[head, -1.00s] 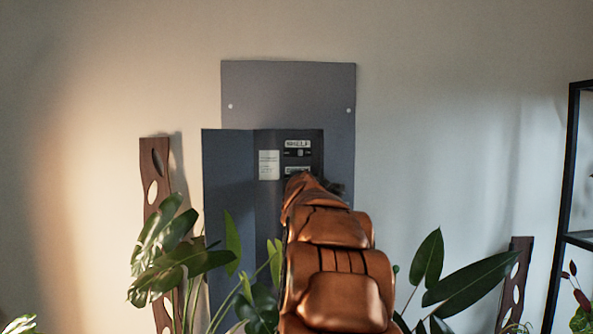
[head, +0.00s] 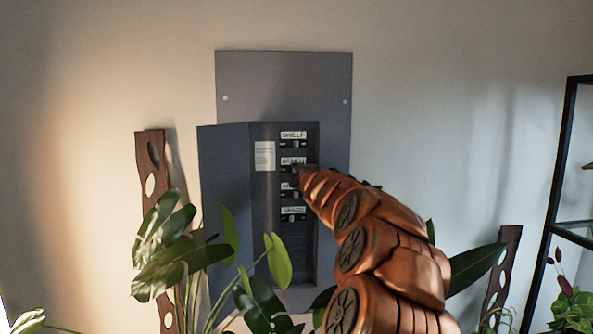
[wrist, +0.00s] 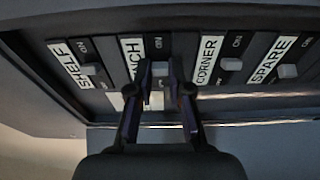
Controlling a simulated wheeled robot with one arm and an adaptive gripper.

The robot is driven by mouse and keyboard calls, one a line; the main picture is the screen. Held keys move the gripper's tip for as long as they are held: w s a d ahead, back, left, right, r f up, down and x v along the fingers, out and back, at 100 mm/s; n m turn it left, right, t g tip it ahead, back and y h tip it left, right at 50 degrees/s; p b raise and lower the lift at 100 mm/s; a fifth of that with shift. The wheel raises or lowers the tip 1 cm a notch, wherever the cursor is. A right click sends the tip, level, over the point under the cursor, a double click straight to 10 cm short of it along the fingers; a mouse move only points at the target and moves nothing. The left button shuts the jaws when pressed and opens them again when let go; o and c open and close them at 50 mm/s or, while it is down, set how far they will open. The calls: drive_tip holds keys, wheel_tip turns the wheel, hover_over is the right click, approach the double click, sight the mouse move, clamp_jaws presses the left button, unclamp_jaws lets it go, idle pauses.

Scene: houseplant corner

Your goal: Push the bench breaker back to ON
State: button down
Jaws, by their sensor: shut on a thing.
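The open breaker panel (head: 285,75) on the wall shows a column of labelled breakers. In the wrist view they read SHELF (wrist: 70,64), a partly hidden label ending in NCH (wrist: 132,58), CORNER (wrist: 207,60) and SPARE (wrist: 273,60). My gripper (wrist: 160,72) has one finger on each side of the bench breaker's pale switch (wrist: 158,69) and is shut on it. In the head view my gripper (head: 299,171) is at the panel by the second label. The fingers hide part of the bench breaker, and I cannot tell its exact setting.
The panel door (head: 225,190) stands open to the left. Leafy plants (head: 170,250) rise in front, below the panel, and pierced wooden boards (head: 152,180) stand at both sides. A black shelf frame (head: 558,180) is at the far right. The wall above is clear.

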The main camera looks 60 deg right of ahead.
drive_tip(key=shift+f, duration=0.1)
drive_tip(key=c, duration=1.1)
unclamp_jaws()
drive_tip(key=shift+v, duration=5.95)
